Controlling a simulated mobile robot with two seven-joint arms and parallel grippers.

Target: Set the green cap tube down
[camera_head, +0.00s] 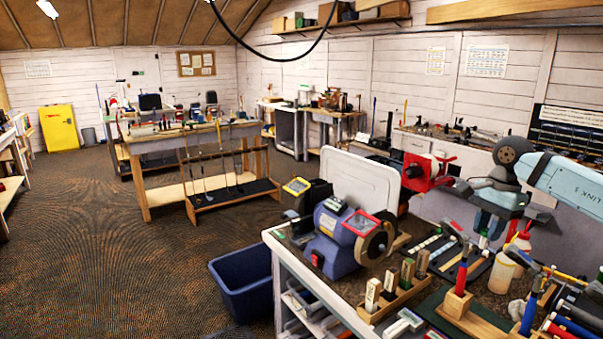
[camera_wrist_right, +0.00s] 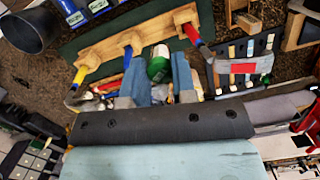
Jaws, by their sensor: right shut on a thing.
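My right gripper (camera_head: 490,218) points down above the workbench (camera_head: 336,300) at the right of the head view. In the right wrist view its two blue-grey fingers (camera_wrist_right: 160,80) are shut on the green cap tube (camera_wrist_right: 158,68). The green cap faces the camera and part of the white body shows between the fingers. My left gripper is not in view.
A wooden rack (camera_wrist_right: 107,50) with coloured-handled hammers stands beside the gripper. A bottle with a red top (camera_head: 503,267), a grinder (camera_head: 340,240) and wooden blocks (camera_head: 388,287) crowd the bench. A blue bin (camera_head: 243,285) stands on the floor.

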